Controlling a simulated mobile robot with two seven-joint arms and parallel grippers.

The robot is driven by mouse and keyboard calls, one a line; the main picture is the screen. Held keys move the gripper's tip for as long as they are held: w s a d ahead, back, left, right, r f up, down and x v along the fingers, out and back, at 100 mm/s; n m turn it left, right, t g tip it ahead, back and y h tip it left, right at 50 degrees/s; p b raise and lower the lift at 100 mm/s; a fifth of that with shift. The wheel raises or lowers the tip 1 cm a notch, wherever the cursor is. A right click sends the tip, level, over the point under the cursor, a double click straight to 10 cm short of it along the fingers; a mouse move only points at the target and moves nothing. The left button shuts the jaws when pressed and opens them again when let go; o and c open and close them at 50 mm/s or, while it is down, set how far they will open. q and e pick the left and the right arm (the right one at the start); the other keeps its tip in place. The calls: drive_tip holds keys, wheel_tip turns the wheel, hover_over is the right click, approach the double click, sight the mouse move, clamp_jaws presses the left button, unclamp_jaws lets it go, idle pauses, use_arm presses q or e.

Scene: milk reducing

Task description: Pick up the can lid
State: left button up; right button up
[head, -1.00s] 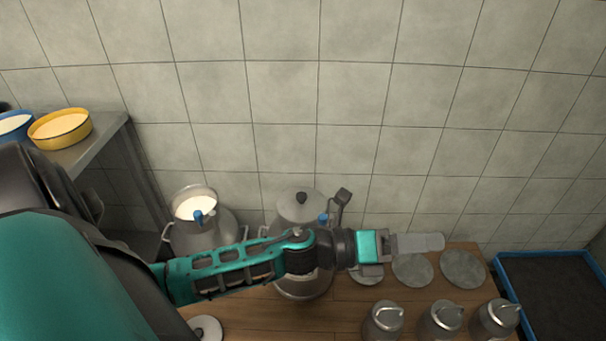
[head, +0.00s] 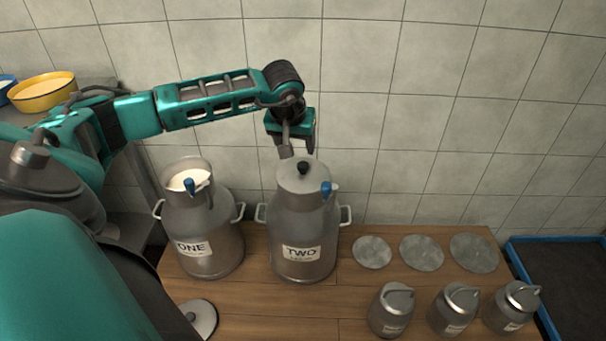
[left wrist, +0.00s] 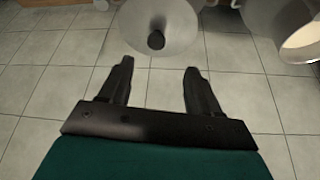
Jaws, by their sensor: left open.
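The metal can marked TWO (head: 303,232) stands on the wooden table with its grey lid (head: 290,178) on top; the lid has a black knob (head: 303,167). The lid also shows at the top of the left wrist view (left wrist: 180,30), knob ahead of the fingers. My left gripper (head: 298,148) is open and empty, fingers pointing down, close above or behind this lid; I cannot tell the exact gap. It also shows in the left wrist view (left wrist: 158,68). Another lid (head: 203,316) lies flat at the table's front left. My right gripper is out of view.
Can ONE (head: 208,235) stands open with milk inside, left of TWO. Several small lidded cans (head: 391,312) and flat grey discs (head: 372,252) occupy the right of the table (head: 280,305). A blue-rimmed tray (head: 520,285) is at far right. A tiled wall is behind.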

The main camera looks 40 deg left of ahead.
sight(303, 164)
use_arm(q)
drive_tip(key=x, duration=0.5)
drive_tip(key=shift+d+b, duration=0.1)
drive_tip(key=shift+b, duration=0.3)
drive_tip(key=shift+w+b+x, duration=0.15)
drive_tip(key=shift+b+x, duration=0.25)
drive_tip(key=shift+x, duration=0.95)
drive_tip(key=shift+w+b+x, duration=0.15)
drive_tip(key=shift+b+x, duration=0.2)
drive_tip(key=shift+x, duration=0.95)
drive_tip(key=shift+d+r, duration=0.1)
drive_tip(key=shift+r, duration=0.05)
drive_tip(key=shift+c, duration=0.3)
clamp_jaws()
